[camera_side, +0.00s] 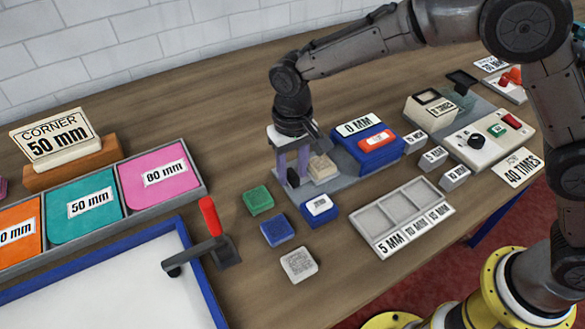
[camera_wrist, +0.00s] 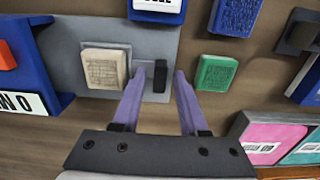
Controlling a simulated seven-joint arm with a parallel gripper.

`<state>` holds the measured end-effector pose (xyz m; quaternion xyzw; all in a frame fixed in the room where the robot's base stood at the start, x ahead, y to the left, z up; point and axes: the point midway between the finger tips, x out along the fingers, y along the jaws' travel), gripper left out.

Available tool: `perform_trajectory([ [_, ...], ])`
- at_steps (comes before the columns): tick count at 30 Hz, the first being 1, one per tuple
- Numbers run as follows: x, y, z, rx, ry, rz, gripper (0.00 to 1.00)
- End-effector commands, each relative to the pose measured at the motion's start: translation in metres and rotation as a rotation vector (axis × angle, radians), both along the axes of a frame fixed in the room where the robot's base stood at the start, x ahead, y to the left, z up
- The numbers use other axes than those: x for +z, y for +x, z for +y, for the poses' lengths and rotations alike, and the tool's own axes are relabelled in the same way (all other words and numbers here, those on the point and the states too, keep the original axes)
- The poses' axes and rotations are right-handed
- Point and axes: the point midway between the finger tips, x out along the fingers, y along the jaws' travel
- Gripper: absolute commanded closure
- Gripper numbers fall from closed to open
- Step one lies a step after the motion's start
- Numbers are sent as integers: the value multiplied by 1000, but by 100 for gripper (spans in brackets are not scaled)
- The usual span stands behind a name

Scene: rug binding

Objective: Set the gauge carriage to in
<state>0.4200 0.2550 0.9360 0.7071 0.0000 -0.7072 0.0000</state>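The gauge appears to be the grey plate (camera_side: 345,186) with a blue block marked "0 MM" (camera_side: 367,142) at its far end and a smaller blue block with a white label (camera_side: 319,208) at its near edge. A beige block (camera_side: 322,167) sits on the plate; it also shows in the wrist view (camera_wrist: 104,68). A small black post (camera_wrist: 160,76) stands beside it. My gripper (camera_side: 292,172) points down over the plate's left side. In the wrist view its purple fingers (camera_wrist: 163,70) are apart, with the post between or just beyond their tips. Contact cannot be told.
Green (camera_side: 258,200), blue (camera_side: 277,230) and grey (camera_side: 299,264) blocks lie nearby. A red-handled lever (camera_side: 213,225) stands left of them. A compartment tray (camera_side: 405,218) is right, with small labelled blocks (camera_side: 433,158) and a control box (camera_side: 490,138) behind. Wood between blocks and tray is clear.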

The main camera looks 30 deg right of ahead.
Motion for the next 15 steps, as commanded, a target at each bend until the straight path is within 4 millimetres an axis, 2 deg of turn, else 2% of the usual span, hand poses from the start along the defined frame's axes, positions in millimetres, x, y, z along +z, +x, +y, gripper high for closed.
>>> perform_trajectory([
  [1, 0, 0, 0, 0, 0, 0, 68],
  [6, 0, 0, 0, 0, 0, 0, 99],
  [15, 0, 0, 0, 0, 0, 0, 100],
])
